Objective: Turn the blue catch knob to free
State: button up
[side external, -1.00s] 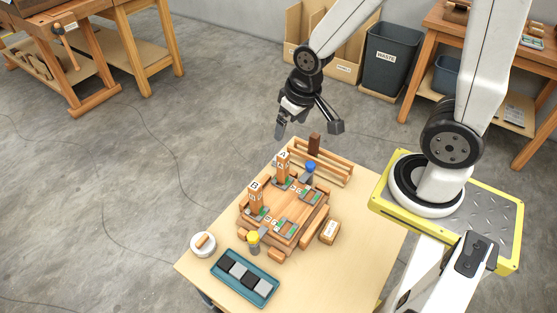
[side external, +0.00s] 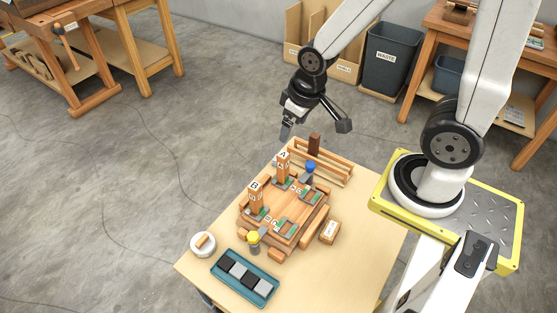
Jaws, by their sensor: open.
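The blue catch knob (side external: 310,166) stands at the back right of the wooden fixture (side external: 291,212), beside the post marked A (side external: 283,165). Which way the knob is turned is too small to tell. My gripper (side external: 315,130) is open and empty. It is above the back of the table, up and away from the blue knob, with its two fingers spread wide apart. Nothing is between the fingers.
A yellow knob (side external: 253,238) and the post marked B (side external: 255,196) stand on the fixture's near side. A teal tray (side external: 266,294) with dark and grey blocks lies in front. A white round dish (side external: 203,245) is at left. A wooden rack (side external: 337,170) stands behind the fixture.

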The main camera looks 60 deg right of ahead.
jog(key=w+d+f+m, duration=0.2)
jog(key=w+d+f, duration=0.3)
jog(key=w+d, duration=0.15)
jog(key=m+g, duration=0.3)
jog(key=m, duration=0.4)
send_over(311, 164)
jog(key=f, duration=2.6)
jog(key=shift+w+a+f, duration=0.2)
jog(key=shift+a+f, duration=0.05)
jog(key=shift+s+d+f, duration=0.15)
jog(key=shift+f, duration=0.25)
jog(key=shift+f, duration=0.2)
jog(key=shift+f, duration=3.65)
